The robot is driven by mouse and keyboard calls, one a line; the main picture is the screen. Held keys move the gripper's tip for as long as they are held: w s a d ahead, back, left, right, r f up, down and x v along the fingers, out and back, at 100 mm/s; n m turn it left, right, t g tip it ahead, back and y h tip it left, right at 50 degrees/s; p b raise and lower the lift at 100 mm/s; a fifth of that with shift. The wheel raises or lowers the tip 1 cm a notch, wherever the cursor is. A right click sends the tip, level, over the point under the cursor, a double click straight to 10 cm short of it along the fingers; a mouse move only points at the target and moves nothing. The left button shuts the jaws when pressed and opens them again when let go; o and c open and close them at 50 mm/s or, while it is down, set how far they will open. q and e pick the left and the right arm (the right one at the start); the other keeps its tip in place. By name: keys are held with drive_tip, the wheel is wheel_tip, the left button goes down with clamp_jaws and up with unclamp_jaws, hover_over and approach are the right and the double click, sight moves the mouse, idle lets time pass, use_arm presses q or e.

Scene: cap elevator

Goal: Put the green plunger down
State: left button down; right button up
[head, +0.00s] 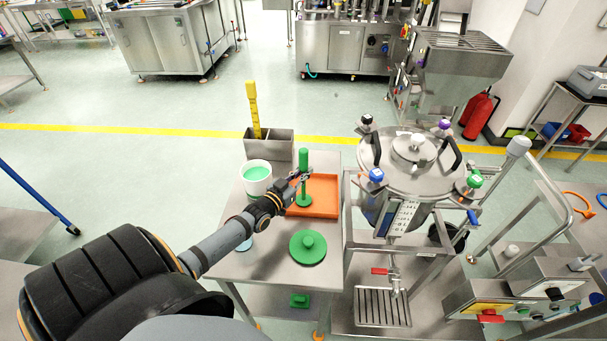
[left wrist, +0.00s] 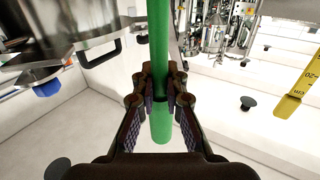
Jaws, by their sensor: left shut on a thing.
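The green plunger (head: 303,158) stands upright in the head view, over the left part of the orange tray (head: 325,182). My left gripper (head: 298,180) is shut around its shaft, below the thick green top. The green lower end shows just below the fingers; I cannot tell whether it touches the tray. In the left wrist view, the green shaft (left wrist: 160,45) runs between the two dark fingers of my left gripper (left wrist: 160,97). My right gripper is not in view.
A white bucket (head: 257,186) of green liquid stands left of the tray. A round green lid (head: 308,250) lies in front on the steel table (head: 270,265). Behind is a steel bin (head: 278,153) with a yellow ruler (head: 253,105). A steel vessel (head: 400,165) stands at the right.

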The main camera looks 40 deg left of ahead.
use_arm(q)
drive_tip(key=shift+f, duration=0.2)
drive_tip(key=c, duration=1.4)
unclamp_jaws()
drive_tip(key=s+p, duration=0.3)
drive_tip(key=s, duration=0.9)
drive_tip(key=shift+r, duration=0.2)
